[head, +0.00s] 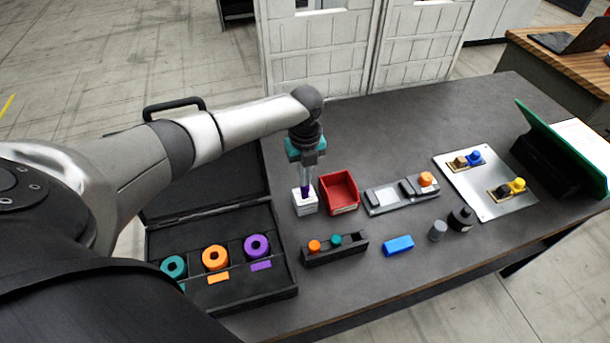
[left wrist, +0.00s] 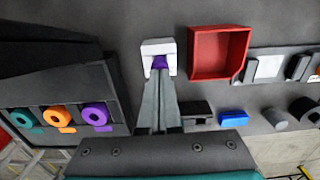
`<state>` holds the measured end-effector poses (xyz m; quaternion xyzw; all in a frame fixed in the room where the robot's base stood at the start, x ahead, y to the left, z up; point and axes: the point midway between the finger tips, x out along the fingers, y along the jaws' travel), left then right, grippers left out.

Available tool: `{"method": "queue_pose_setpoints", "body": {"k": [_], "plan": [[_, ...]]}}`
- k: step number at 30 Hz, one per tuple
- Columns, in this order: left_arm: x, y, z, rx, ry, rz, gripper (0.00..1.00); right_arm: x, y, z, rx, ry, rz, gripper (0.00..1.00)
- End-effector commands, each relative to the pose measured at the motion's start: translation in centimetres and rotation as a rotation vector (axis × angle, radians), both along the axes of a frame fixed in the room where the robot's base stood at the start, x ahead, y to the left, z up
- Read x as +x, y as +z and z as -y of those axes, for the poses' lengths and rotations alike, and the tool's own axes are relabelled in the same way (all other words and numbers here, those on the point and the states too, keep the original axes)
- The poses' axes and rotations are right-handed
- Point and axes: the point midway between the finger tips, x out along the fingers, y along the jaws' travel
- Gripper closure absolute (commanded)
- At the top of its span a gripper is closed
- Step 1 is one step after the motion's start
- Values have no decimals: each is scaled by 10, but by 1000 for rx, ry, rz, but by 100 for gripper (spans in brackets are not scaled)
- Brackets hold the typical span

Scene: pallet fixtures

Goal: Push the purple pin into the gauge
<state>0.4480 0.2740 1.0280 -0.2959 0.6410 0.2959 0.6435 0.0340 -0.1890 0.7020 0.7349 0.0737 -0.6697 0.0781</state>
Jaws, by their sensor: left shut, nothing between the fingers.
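The purple pin (head: 304,191) stands upright in the white gauge block (head: 305,205) on the dark table. My left gripper (head: 306,180) points down right above the pin, its fingers closed together with nothing between them. In the left wrist view the fingertips (left wrist: 160,80) reach the pin's purple top (left wrist: 160,62), which sits in the notch of the white gauge (left wrist: 157,46). The fingers hide part of the pin, so I cannot tell how deep it sits. My right gripper is not in view.
A red bin (head: 339,192) stands close to the right of the gauge. An open black case (head: 222,262) with teal, orange and purple rings lies to the left. A black rack (head: 335,249) and a blue block (head: 398,245) lie in front.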

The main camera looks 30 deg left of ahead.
Motion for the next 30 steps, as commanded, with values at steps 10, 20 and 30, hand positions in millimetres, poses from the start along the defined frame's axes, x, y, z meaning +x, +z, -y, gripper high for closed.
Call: {"method": "queue_pose_setpoints", "body": {"k": [10, 20, 30], "plan": [[-3, -2, 0, 2, -1, -9, 100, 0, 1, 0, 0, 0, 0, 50], [-2, 27, 0, 2, -1, -5, 100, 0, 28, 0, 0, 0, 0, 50], [-1, 58, 0, 1, 0, -2, 100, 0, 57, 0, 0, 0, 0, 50]]}}
